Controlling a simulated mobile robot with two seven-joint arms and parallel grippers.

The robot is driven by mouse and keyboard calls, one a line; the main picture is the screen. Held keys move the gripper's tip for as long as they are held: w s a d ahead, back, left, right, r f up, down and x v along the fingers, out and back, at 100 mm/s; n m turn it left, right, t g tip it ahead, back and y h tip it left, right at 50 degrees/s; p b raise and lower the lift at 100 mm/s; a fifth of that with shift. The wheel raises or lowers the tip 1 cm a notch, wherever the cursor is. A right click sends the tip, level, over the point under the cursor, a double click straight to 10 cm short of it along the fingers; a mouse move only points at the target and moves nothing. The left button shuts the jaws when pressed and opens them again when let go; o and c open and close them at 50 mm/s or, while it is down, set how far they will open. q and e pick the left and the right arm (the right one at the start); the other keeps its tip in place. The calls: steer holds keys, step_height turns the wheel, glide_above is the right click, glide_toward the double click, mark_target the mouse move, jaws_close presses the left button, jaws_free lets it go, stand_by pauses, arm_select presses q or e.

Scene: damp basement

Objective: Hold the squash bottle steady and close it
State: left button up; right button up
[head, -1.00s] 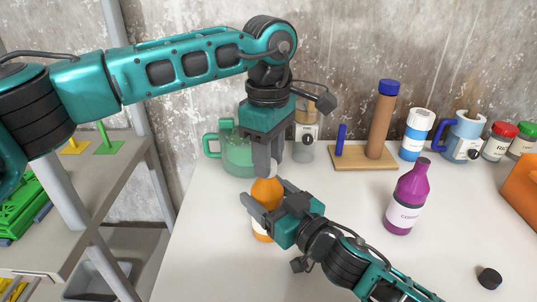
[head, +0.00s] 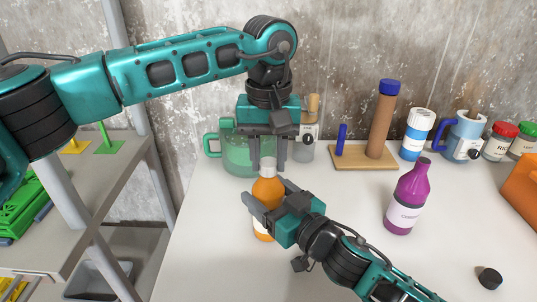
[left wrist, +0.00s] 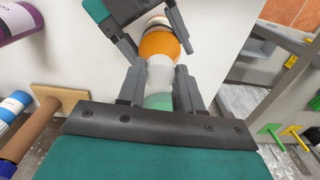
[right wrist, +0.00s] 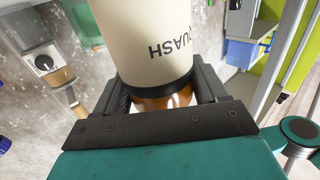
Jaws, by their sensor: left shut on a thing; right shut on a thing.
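The squash bottle (head: 267,190) is orange with a pale label and stands upright on the white table. In the right wrist view its label (right wrist: 150,35) reads SQUASH, upside down. My right gripper (head: 266,199) is shut around the bottle from the front right. A whitish cap (head: 268,166) is at the top of the bottle's neck. My left gripper (head: 268,170) points down from above, shut on the cap with one finger on each side. The left wrist view shows the cap (left wrist: 160,75) between the fingers, in line with the orange bottle (left wrist: 160,46). The threads are hidden.
A green jug (head: 236,152) and a clear dispenser (head: 303,146) stand close behind. A purple bottle (head: 406,200) stands to the right, with a black cap (head: 489,278) near the front right. A wooden stand (head: 362,157) and jars line the back.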

arm_select(q)
steer(key=shift+d, duration=0.1)
arm_select(e)
steer(key=shift+s+a, duration=0.15)
arm_select(q)
steer(key=o, duration=1.1)
steer(key=shift+o, duration=0.2)
step_height(320, 180, up, 12)
arm_select(e)
steer(key=o, duration=1.3)
steer(key=shift+o, duration=0.2)
